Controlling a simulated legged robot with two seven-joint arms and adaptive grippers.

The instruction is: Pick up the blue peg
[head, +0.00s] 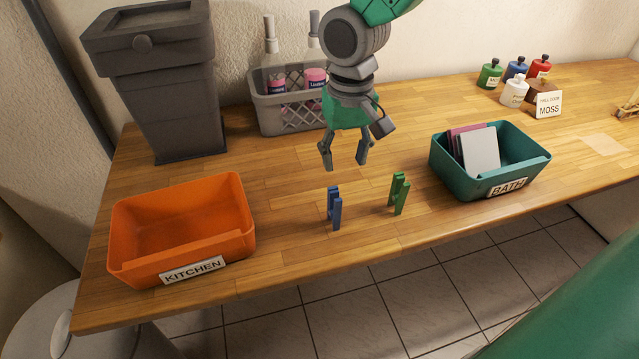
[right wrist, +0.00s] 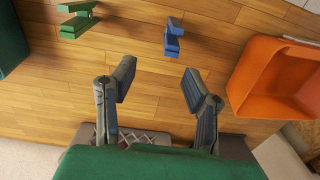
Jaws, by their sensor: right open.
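The blue peg (head: 334,208) stands on the wooden table near its front edge, between the orange bin and the green peg (head: 399,193). In the right wrist view the blue peg (right wrist: 176,40) lies beyond my fingertips, roughly in line with the gap between them. The green peg (right wrist: 77,20) is to its left there. My right gripper (head: 344,163) is open and empty. It hangs above the table behind the blue peg, apart from it. Its open fingers also show in the right wrist view (right wrist: 160,85). My left gripper is not in view.
An orange bin (head: 180,190) labelled KITCHEN stands at the left, and a teal bin (head: 458,179) labelled BATH at the right. Behind are a dark lidded bin (head: 165,95) and a grey bottle basket (head: 290,118). Small jars (head: 515,92) stand far right. Table around the pegs is clear.

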